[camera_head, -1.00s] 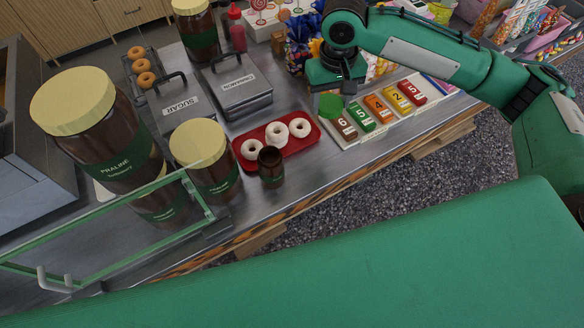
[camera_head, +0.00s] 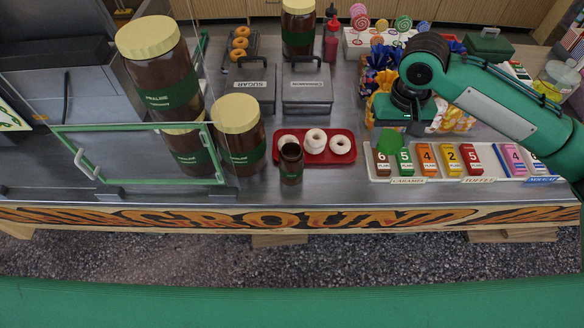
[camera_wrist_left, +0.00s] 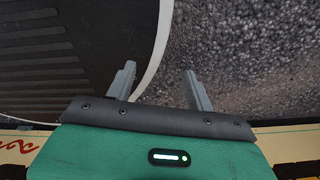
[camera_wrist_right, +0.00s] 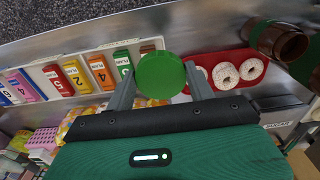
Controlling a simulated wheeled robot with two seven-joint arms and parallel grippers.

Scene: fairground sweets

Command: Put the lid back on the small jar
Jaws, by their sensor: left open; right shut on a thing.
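The small jar (camera_head: 291,163) is brown with a green label and stands upright and open on the counter, at the front edge of the red tray. In the right wrist view the small jar (camera_wrist_right: 288,44) shows its open mouth at upper right. The lid is a round green disc (camera_wrist_right: 160,75). My right gripper (camera_head: 391,128) is shut on the lid (camera_head: 390,143) and holds it up to the right of the jar, by the candy bars. My left gripper (camera_wrist_left: 160,80) is open and empty, with gravel ground and a dark ribbed surface below it.
The red tray (camera_head: 262,154) holds several white doughnuts. Large praline jars (camera_head: 239,135) with cream lids and a green-framed glass pane (camera_head: 140,129) stand to the left. Numbered bars lie on a white rack (camera_head: 383,176) at the right. Metal boxes (camera_head: 307,93) stand behind.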

